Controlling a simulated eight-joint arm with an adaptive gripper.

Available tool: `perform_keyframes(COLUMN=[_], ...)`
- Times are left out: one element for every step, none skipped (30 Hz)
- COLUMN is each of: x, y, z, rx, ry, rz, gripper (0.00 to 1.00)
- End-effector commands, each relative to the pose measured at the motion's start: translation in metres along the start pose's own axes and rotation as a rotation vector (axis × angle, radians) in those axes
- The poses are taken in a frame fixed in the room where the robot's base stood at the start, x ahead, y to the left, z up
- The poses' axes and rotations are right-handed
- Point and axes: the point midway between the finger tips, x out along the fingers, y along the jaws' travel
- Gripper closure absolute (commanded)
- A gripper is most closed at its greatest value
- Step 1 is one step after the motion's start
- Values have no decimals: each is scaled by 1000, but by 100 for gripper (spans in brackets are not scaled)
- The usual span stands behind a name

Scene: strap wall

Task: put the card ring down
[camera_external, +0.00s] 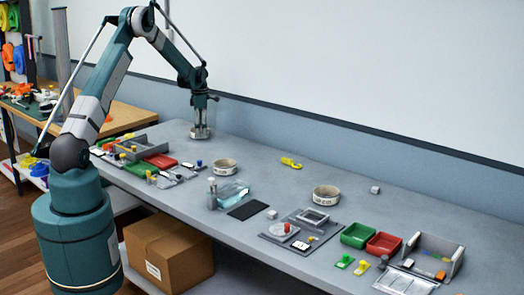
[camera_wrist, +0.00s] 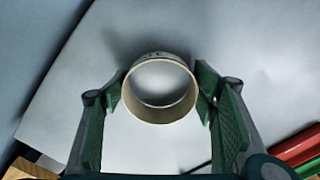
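The card ring (camera_wrist: 160,112) is a short, pale beige band with dark marks on its outside. In the wrist view I look through its open middle onto grey tabletop. My gripper (camera_wrist: 161,88) has a green pad on each side of the ring, and both pads appear to touch it. In the external view my gripper (camera_external: 201,112) points down over the table's far left part, with the ring (camera_external: 201,133) under it, at or just above the tabletop. I cannot tell whether the ring touches the table.
The grey table (camera_external: 270,180) is clear around the ring. Two similar beige rings stand to the right, one nearer (camera_external: 225,167) and one farther right (camera_external: 326,197). A red tray (camera_external: 161,161) and small parts lie nearer the front. A wall runs along the back.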

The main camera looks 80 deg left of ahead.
Motion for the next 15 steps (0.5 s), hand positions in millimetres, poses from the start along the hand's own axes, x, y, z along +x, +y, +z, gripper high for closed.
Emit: perform_keyframes(x=[0, 0, 0, 0, 0, 1, 2, 3, 4, 3, 3, 3, 3, 3, 3], y=[0, 0, 0, 0, 0, 0, 0, 0, 0, 0, 0, 0, 0, 0, 0], z=[0, 0, 0, 0, 0, 0, 0, 0, 0, 0, 0, 0, 0, 0, 0], rx=[0, 0, 0, 0, 0, 0, 0, 0, 0, 0, 0, 0, 0, 0, 0], ry=[0, 0, 0, 0, 0, 0, 0, 0, 0, 0, 0, 0, 0, 0, 0], rz=[0, 0, 0, 0, 0, 0, 0, 0, 0, 0, 0, 0, 0, 0, 0], gripper=[47, 47, 47, 47, 47, 47, 47, 47, 47, 38, 34, 29, 27, 27, 27])
